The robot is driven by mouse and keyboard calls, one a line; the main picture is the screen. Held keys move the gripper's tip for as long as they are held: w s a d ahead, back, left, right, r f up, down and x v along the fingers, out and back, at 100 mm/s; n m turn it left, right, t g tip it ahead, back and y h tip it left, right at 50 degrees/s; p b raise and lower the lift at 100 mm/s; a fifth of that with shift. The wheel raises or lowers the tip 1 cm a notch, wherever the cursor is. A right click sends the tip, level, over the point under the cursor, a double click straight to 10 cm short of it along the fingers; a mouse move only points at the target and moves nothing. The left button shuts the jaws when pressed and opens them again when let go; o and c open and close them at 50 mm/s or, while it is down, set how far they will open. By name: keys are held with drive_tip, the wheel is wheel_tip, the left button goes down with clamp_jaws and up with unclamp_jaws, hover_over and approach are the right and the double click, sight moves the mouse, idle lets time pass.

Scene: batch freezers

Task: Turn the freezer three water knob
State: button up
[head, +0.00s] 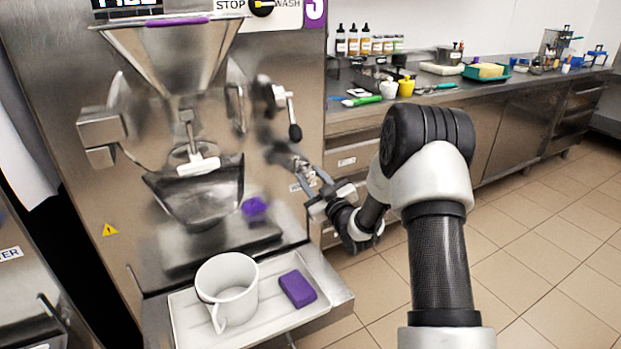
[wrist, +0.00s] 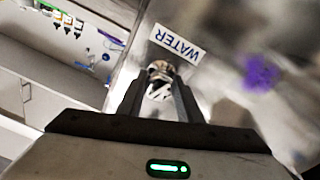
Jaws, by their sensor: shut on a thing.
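Freezer three (head: 90,190) is the steel machine at the left of the head view, with a purple 3 at its top right. Its water knob (wrist: 160,70) shows in the wrist view between my fingertips, just below a WATER label (wrist: 177,44). My gripper (head: 303,176) reaches the machine's right side from the right; in the wrist view its two fingers (wrist: 160,88) are shut on the knob. In the head view the knob is blurred and mostly covered by the gripper.
A lever with a black ball (head: 294,132) stands just above my gripper. A white jug (head: 228,288) and a purple block (head: 298,289) sit on the front tray (head: 190,318). A counter (head: 440,105) with bottles and cups runs behind. The tiled floor at right is clear.

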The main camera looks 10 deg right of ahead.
drive_tip(key=shift+d, duration=0.1)
drive_tip(key=o, duration=1)
drive_tip(key=shift+s, duration=0.1)
drive_tip(key=p+v, duration=0.2)
drive_tip(key=v, duration=1.5)
drive_tip(key=shift+s+f, duration=0.1)
